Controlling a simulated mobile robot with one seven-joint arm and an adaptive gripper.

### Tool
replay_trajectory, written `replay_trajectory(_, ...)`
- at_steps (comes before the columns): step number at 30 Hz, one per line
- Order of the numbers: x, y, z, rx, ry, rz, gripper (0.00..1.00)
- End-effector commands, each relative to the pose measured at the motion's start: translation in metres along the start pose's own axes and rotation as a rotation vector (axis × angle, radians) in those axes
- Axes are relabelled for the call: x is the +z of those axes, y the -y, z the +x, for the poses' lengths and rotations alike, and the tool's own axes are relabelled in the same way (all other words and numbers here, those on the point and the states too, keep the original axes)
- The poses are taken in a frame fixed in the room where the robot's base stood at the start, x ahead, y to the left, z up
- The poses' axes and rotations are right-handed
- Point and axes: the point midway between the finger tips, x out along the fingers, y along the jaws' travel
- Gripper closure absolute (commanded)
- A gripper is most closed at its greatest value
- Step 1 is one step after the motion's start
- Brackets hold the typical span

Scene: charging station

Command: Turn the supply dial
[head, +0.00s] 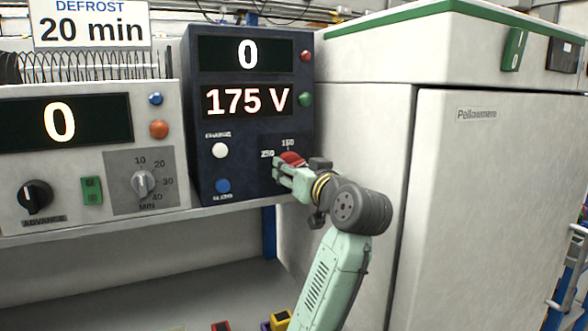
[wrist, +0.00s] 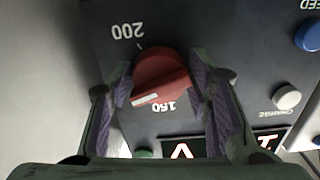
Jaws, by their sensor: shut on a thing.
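The red supply dial (head: 291,158) sits low on the right of the dark blue supply unit (head: 205,110), partly hidden by my gripper. In the wrist view the red dial (wrist: 160,80) shows upside down, with a white pointer mark at its lower left, close to a printed number that looks like 150 or 160; 200 is printed above. The unit's lower display (head: 247,101) reads 175 V and its upper display (head: 247,54) reads 0. My gripper (head: 284,172) is at the dial, its fingers (wrist: 163,84) shut on it from both sides.
A white CHARGE button (head: 220,150) and a blue button (head: 223,186) are left of the dial. A grey timer panel (head: 60,165) with its own knobs stands further left. A large white cabinet (head: 490,190) is close on the right of my arm.

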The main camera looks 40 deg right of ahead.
Motion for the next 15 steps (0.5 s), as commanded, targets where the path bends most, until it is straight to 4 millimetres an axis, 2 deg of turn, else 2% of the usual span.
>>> replay_trajectory(15, -0.0014, 0.0016, -0.0002, 0.001, -0.001, 0.300, 0.83)
